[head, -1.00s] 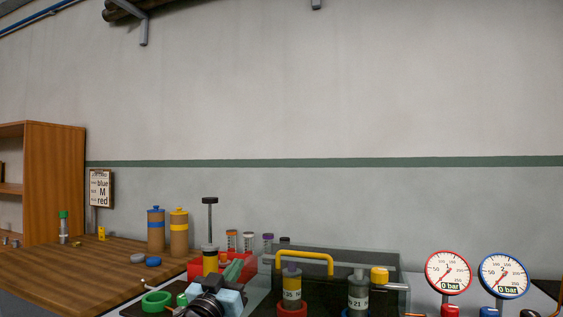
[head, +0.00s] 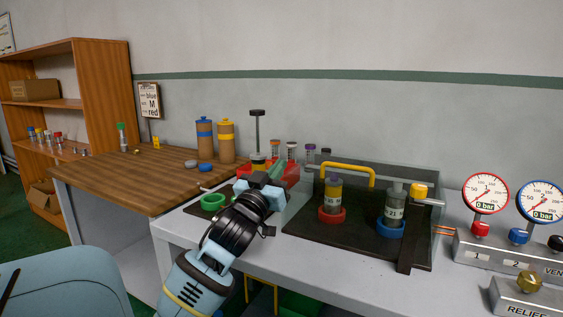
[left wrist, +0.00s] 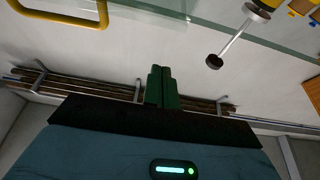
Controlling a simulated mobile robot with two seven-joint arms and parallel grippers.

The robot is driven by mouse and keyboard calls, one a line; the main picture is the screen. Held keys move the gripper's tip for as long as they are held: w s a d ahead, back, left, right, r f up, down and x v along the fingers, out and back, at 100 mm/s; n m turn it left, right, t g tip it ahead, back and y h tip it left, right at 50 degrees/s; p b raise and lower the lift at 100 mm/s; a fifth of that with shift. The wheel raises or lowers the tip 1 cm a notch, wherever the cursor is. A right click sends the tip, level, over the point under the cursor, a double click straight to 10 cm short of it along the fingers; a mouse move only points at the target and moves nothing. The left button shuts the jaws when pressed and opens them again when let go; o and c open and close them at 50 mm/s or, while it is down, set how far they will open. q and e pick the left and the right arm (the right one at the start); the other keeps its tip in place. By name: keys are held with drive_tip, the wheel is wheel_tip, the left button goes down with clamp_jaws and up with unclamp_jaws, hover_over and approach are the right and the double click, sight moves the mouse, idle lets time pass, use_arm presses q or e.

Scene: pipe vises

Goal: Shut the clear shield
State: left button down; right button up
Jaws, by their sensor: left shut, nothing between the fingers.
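The clear shield (head: 391,174) is a see-through panel at the back of the dark work plate (head: 300,222). Its yellow handle (head: 348,165) runs along the top edge, and the panel looks raised behind the two cylinders. The handle also shows at top left in the left wrist view (left wrist: 70,22). My left gripper (head: 279,170) is to the left of the handle, apart from it, near the red rack. Its green fingers are together and empty in the left wrist view (left wrist: 162,86). My right gripper is not in view.
A red rack (head: 286,178) with capped tubes is behind my left gripper. Gauges (head: 486,194) stand at right. A wooden table (head: 120,178) is at left.

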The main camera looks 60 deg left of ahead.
use_arm(q)
drive_tip(key=v, duration=0.7)
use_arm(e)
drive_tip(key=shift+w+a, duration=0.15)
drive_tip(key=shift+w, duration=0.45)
use_arm(q)
drive_tip(key=shift+s, duration=0.1)
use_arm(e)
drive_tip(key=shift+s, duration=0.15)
